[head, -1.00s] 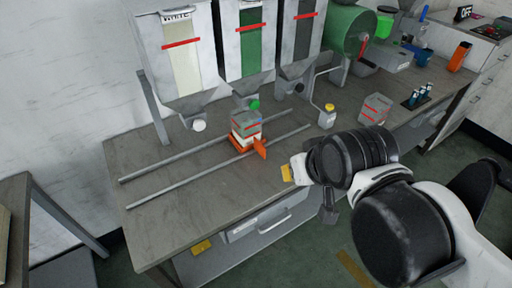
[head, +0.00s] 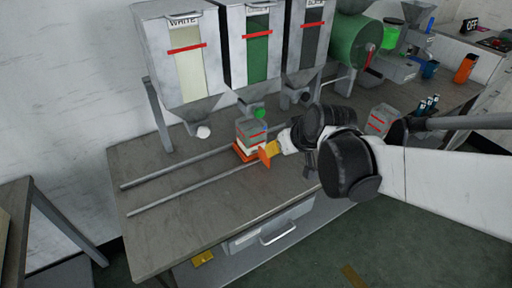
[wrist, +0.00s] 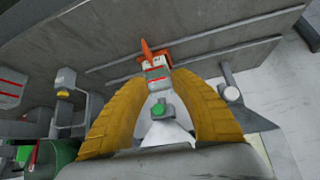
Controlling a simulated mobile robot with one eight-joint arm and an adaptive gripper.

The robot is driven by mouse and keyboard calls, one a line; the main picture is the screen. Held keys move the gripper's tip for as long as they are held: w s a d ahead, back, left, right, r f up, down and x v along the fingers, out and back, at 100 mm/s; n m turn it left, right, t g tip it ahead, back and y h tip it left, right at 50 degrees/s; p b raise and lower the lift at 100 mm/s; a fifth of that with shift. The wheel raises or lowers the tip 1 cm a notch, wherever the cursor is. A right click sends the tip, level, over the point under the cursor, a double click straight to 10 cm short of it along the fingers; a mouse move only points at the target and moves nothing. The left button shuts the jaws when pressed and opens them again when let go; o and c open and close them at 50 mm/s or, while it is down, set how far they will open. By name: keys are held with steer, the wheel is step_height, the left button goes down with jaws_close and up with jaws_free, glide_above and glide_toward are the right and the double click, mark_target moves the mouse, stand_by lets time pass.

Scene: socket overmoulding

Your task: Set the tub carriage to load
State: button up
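The orange tub carriage (head: 243,154) sits on two parallel rails (head: 180,190), in front of the middle hopper's green-knobbed spout (head: 258,113). It carries a clear tub (head: 250,130) with a red line and a pale layer at its base. Its orange handle (head: 267,153) points towards the front right. I cannot tell if a finger touches the handle.
White (head: 190,75), green and black hoppers stand along the back. A clear marked box (head: 380,119) and dark bottles (head: 427,105) stand right, behind my arm. The rails are clear to the left. A drawer (head: 270,231) is below the bench's front edge.

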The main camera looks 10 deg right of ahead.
steer(key=n+t+y+b, duration=0.1)
steer(key=n+b, duration=0.1)
glide_toward(259, 155)
steer(key=b+x, duration=0.4)
steer(key=x, duration=0.4)
steer(key=shift+w+d+f, duration=0.1)
steer(key=shift+w+f, duration=0.15)
steer(key=shift+w, duration=0.05)
jaws_close()
